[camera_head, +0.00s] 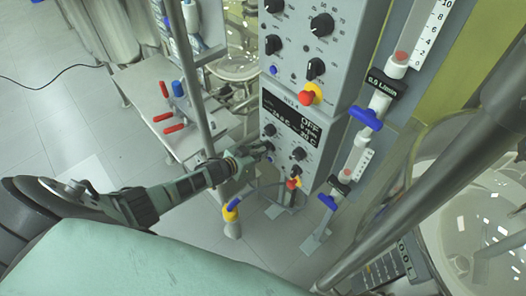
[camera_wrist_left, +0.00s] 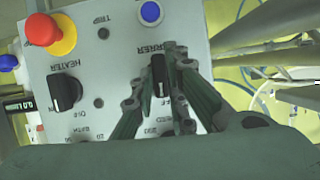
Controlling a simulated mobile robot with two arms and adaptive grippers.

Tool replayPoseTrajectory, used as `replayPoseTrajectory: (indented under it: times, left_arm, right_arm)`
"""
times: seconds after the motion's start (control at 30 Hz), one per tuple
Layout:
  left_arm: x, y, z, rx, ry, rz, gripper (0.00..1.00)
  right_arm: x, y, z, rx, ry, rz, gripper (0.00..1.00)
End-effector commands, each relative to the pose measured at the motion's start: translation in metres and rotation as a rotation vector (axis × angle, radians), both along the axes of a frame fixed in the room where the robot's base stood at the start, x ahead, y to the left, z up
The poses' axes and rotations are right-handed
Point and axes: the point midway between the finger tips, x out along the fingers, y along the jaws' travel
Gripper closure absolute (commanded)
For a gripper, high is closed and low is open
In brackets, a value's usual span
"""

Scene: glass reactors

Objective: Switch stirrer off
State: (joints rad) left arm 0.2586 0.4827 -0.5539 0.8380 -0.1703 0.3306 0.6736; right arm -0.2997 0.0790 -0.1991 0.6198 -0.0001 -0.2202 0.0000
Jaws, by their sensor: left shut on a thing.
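The grey control box (camera_head: 276,172) marked NO.4 has a black display (camera_head: 292,122) that reads OFF in large letters, with smaller readings below. In the left wrist view the panel appears upside down. There the black stirrer knob (camera_wrist_left: 158,72) sits between the fingertips of my left gripper (camera_wrist_left: 157,84), its label partly covered. My left gripper (camera_head: 264,149) reaches the lower left of the panel and is shut on this knob. The fingers hide part of the dial marks. My right gripper is not in view.
The black heater knob (camera_wrist_left: 67,91) and the red emergency button (camera_wrist_left: 42,28) on its yellow base are beside the stirrer knob. A similar box (camera_head: 335,62) stands above. A metal post (camera_head: 190,75) rises left of the panel. Glass vessels (camera_head: 480,215) stand at the right.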

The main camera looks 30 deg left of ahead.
Motion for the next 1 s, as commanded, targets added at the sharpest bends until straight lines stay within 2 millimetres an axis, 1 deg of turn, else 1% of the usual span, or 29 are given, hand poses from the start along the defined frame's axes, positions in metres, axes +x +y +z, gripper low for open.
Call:
replayPoseTrajectory:
  times: [0.23,0.67,0.7,0.9,1.0]
  left_arm:
    - [0.0018,0.0005,0.0017,-0.056,0.015,0.001,1.0]
    - [0.0022,-0.0002,0.0024,-0.067,0.017,0.001,1.0]
    - [0.0023,-0.0002,0.0023,-0.067,0.017,0.001,0.85]
    - [0.0021,-0.0003,0.0022,-0.065,0.017,0.0,0.68]
    - [0.0017,-0.0003,0.0017,-0.064,0.018,0.0,0.68]
  right_arm:
    - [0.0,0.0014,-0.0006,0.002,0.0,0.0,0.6]
    - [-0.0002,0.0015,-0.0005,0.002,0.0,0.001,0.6]
    - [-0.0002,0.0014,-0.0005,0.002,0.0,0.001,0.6]
    - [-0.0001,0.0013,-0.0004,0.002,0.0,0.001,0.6]
    - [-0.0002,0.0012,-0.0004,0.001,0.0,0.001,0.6]
